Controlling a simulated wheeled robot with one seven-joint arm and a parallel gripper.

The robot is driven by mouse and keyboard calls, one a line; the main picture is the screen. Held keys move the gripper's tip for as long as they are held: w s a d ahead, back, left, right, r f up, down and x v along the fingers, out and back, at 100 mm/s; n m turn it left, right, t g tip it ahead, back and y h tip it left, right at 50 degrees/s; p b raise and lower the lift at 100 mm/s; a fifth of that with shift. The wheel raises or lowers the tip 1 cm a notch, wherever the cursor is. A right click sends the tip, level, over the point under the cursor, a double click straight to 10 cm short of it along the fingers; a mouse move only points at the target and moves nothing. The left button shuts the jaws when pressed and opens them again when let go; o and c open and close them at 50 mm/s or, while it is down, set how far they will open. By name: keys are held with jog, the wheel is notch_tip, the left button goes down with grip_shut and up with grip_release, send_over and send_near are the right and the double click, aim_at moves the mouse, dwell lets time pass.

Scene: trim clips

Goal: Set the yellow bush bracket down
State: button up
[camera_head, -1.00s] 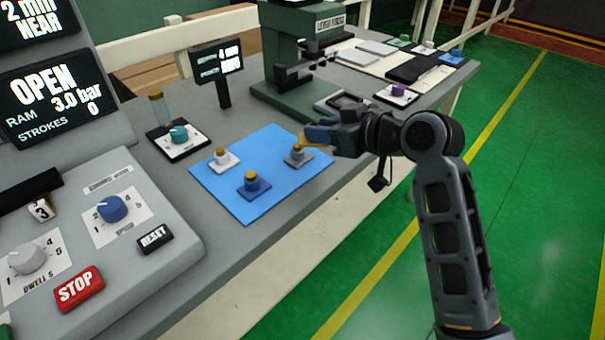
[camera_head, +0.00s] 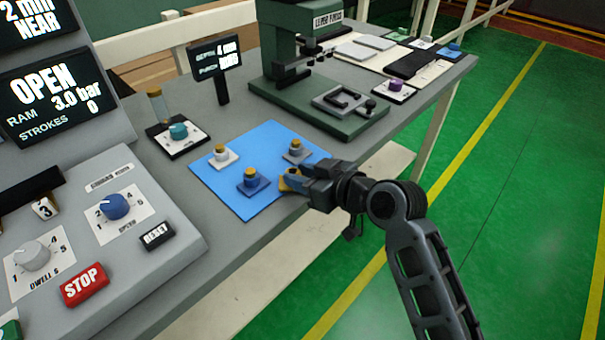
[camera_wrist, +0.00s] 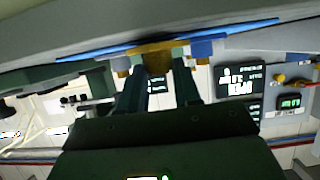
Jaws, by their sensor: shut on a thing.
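The yellow bush bracket (camera_head: 289,182) is held at the tips of my gripper (camera_head: 296,184) at the right front edge of the blue mat (camera_head: 225,196). The gripper is shut on it; its fingers partly hide it. In the wrist view the bracket (camera_wrist: 154,60) shows as a yellow block at the ends of the two fingers (camera_wrist: 162,78), close to the mat. I cannot tell whether it touches the mat. A white bracket (camera_head: 222,157), a blue bracket (camera_head: 252,184) and a grey bracket (camera_head: 296,152), each with a yellow-brown top, stand on the mat.
The green lever press (camera_head: 296,55) stands behind the mat. A teal knob (camera_head: 179,131) and a small display (camera_head: 215,65) are behind left. The grey control console (camera_head: 90,225) is at left. The mat's front part looks free.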

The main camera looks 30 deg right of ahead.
jog(key=shift+f, duration=0.15)
jog(key=o, duration=1.1)
jog(key=shift+c, duration=0.2)
jog(key=shift+s+r, duration=0.2)
jog(key=b+v, duration=0.1)
jog(key=v, duration=1)
jog(key=shift+s+r, duration=0.25)
jog(key=shift+d, duration=0.15)
